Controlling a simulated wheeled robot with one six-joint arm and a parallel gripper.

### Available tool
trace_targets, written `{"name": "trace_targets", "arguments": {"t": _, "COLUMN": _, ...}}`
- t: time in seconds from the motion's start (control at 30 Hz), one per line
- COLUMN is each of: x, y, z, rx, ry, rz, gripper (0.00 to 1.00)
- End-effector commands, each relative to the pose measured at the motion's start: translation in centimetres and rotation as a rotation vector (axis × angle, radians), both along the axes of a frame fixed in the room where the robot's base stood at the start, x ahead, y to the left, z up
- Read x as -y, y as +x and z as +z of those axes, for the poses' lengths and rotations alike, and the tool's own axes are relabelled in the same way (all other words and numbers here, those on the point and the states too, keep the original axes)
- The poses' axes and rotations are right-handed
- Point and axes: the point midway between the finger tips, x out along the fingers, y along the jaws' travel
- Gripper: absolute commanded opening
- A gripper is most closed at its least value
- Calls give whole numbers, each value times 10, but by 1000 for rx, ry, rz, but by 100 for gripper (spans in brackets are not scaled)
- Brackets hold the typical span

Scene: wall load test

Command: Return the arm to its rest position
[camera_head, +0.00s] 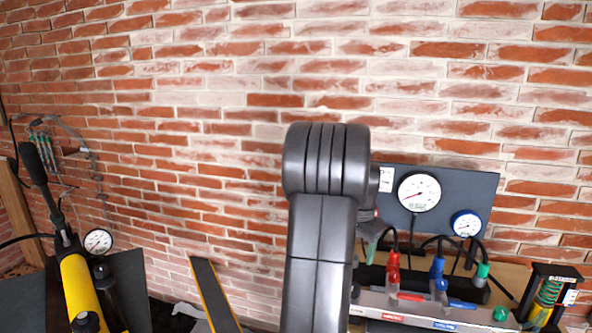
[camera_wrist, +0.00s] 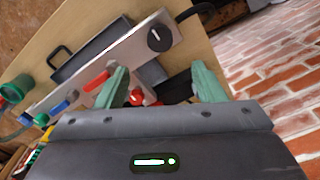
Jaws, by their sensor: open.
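My gripper (camera_wrist: 160,80) shows in the wrist view with its two pale green fingers apart and nothing between them. Past the fingers is a metal valve block (camera_wrist: 140,58) with a black knob (camera_wrist: 159,38), red and blue handles, and a green part at its left end. In the head view my dark grey arm rises in the middle and hides part of the bench. A pale green finger of my gripper shows just right of the arm, near the gauge panel (camera_head: 455,190). Whether it touches anything there, I cannot tell.
The gauge panel carries a white gauge (camera_head: 419,192) and a blue-rimmed gauge (camera_head: 466,224). Red, blue and green hose fittings stand below it. A green spring device (camera_head: 546,294) is at far right. A yellow hand pump (camera_head: 81,290) stands at left. The brick wall (camera_head: 200,130) is behind.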

Motion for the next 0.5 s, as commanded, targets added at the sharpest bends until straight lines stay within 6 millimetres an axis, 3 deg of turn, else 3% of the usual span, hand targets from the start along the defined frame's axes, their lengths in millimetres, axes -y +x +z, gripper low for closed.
{"name": "trace_targets", "arguments": {"t": 0.07, "x": 0, "y": 0, "z": 17, "rx": 5, "ry": -1, "rz": 0, "gripper": 63}}
{"name": "trace_targets", "arguments": {"t": 0.1, "x": 0, "y": -1, "z": 16, "rx": -2, "ry": 1, "rz": 0, "gripper": 63}}
{"name": "trace_targets", "arguments": {"t": 0.5, "x": -1, "y": -1, "z": -70, "rx": -6, "ry": 1, "rz": 0, "gripper": 63}}
